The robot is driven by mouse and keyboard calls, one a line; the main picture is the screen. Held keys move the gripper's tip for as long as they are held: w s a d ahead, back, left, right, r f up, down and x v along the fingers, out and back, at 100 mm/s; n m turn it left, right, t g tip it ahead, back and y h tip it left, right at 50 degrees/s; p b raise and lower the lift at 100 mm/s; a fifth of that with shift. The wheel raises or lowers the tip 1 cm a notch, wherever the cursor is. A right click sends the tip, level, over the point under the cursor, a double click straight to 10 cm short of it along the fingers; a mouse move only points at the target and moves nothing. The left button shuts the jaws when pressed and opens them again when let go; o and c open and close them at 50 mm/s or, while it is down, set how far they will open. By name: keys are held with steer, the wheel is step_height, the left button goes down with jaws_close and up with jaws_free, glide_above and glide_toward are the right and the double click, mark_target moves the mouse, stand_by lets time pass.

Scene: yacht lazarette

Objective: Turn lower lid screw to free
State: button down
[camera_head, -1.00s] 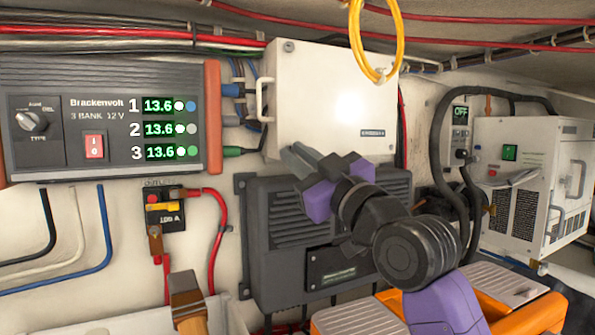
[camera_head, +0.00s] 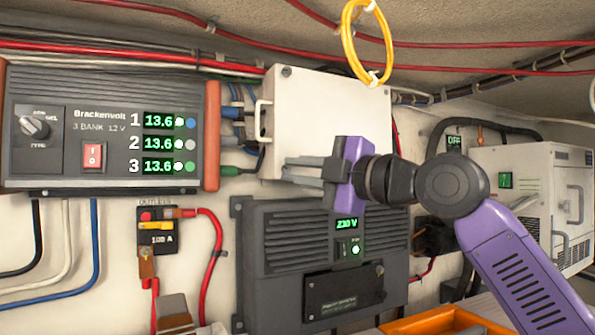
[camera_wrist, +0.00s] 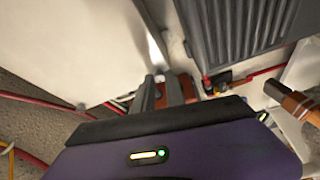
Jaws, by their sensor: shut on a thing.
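The white box lid (camera_head: 325,115) is on the wall, with a handle on its left edge. Its upper screw (camera_head: 286,72) shows at the top left corner. My gripper (camera_head: 286,171) is at the lid's lower left corner, reaching in from the right with its fingers roughly level. The fingers are shut on the lower lid screw, which they hide. In the wrist view the lid (camera_wrist: 60,60) fills the left side, and my fingertips (camera_wrist: 163,77) are close together at its corner.
A dark inverter (camera_head: 290,240) reading 230 V is just below. The Brackenvolt charger (camera_head: 60,115) is at left, with a red-cabled fuse block (camera_head: 158,225) under it. A yellow cable loop (camera_head: 347,45) hangs above the lid. A white unit (camera_head: 510,190) stands at right.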

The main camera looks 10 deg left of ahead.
steer(key=n, duration=0.1)
steer(key=n+p, duration=0.1)
steer(key=shift+r+n+g+h, duration=0.2)
steer(key=shift+n+g+h, duration=0.1)
steer(key=shift+g+h, duration=0.1)
steer(key=shift+n+h+p, duration=0.5)
steer(key=shift+n+p, duration=0.3)
steer(key=shift+n, duration=0.4)
steer(key=c, duration=1.4)
jaws_free()
steer(key=shift+o, duration=0.2)
steer(key=b+v, duration=0.2)
steer(key=v, duration=0.5)
steer(key=shift+s+d, duration=0.2)
steer(key=shift+d, duration=0.1)
steer(key=shift+r, duration=0.1)
